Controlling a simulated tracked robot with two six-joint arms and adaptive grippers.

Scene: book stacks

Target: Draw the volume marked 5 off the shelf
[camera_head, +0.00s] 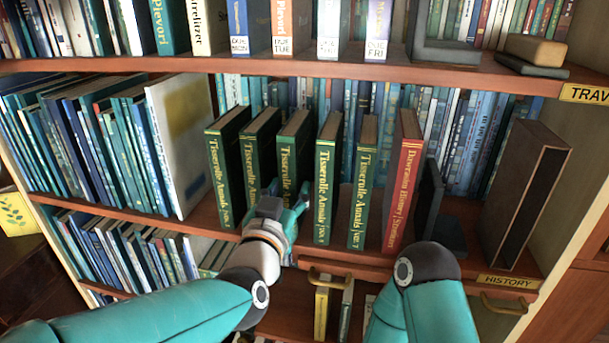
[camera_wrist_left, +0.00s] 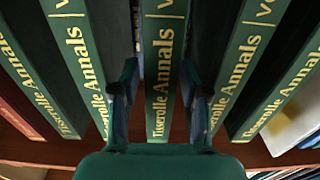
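Several green volumes lettered "Tisserolle Annals" (camera_head: 221,175) stand upright in a spaced row on the middle shelf. I cannot clearly read a 5 on any spine. My left gripper (camera_head: 290,197) is at the lower spine of the third green volume from the left (camera_head: 291,150), covering its lower lettering. In the left wrist view, this middle volume (camera_wrist_left: 162,40) stands between the two open fingers (camera_wrist_left: 159,88), one on each side of its spine. Whether they touch it is unclear. My right gripper is out of view; only my right arm shows.
A red book (camera_head: 403,180) stands right of the green volumes, then a dark bookend and an open dark box (camera_head: 522,195). A large white book (camera_head: 182,130) leans at left. The upper shelf edge (camera_head: 300,72) runs above; a ledge with handles lies below.

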